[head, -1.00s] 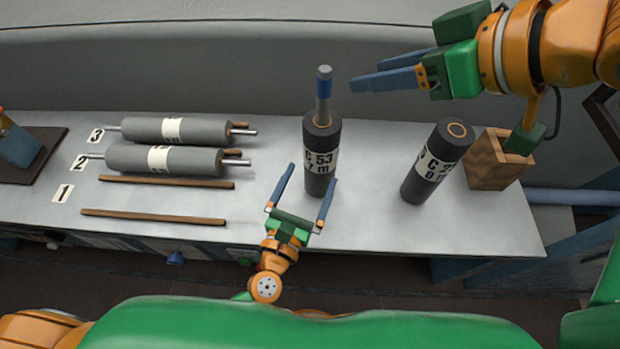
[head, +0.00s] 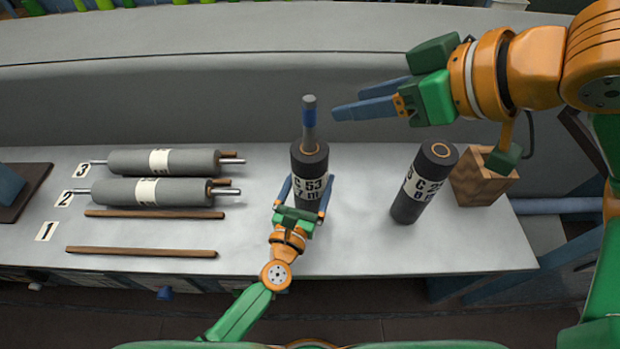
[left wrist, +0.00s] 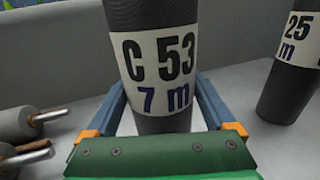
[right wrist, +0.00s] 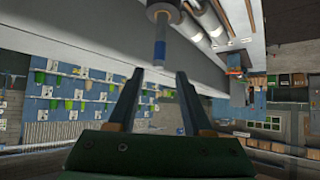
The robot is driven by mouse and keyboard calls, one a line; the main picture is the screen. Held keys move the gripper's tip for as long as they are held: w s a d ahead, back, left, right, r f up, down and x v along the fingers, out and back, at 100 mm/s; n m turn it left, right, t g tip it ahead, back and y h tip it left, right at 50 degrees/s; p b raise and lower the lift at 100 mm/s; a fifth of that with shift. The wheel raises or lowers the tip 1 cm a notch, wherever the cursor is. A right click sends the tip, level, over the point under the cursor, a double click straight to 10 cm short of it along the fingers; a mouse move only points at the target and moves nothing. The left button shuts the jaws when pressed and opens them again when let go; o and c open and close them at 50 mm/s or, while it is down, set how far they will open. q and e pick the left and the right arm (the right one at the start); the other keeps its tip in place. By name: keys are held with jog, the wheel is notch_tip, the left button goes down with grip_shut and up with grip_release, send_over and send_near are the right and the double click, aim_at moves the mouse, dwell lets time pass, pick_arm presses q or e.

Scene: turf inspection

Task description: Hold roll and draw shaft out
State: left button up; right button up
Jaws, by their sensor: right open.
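The dark roll marked C 53 (head: 309,165) stands upright on the bench; its label, reading 7 m, fills the middle of the left wrist view (left wrist: 160,70). A grey shaft with a blue band (head: 309,118) sticks up out of its top. My left gripper (head: 309,182) has one finger on each side of the roll, low on its near side. Whether the fingers press on it is unclear. My right gripper (head: 345,110) is open and empty, to the right of the shaft, about level with its upper part. The shaft's end shows ahead of its fingers in the right wrist view (right wrist: 160,38).
Two grey rollers (head: 190,162) and loose brown rods (head: 140,252) lie at the left by number cards (head: 47,231). Bench surface is clear between rods and the C 53 roll.

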pick_arm(q)
grip_shut()
pick_arm(e)
jog(key=shift+o, duration=1)
jog(key=shift+w+f, duration=0.1)
jog(key=t+y, duration=0.5)
send_over(298, 139)
notch_tip(298, 139, down, 8)
jog(key=shift+f, duration=0.2)
grip_shut()
dwell(0.3)
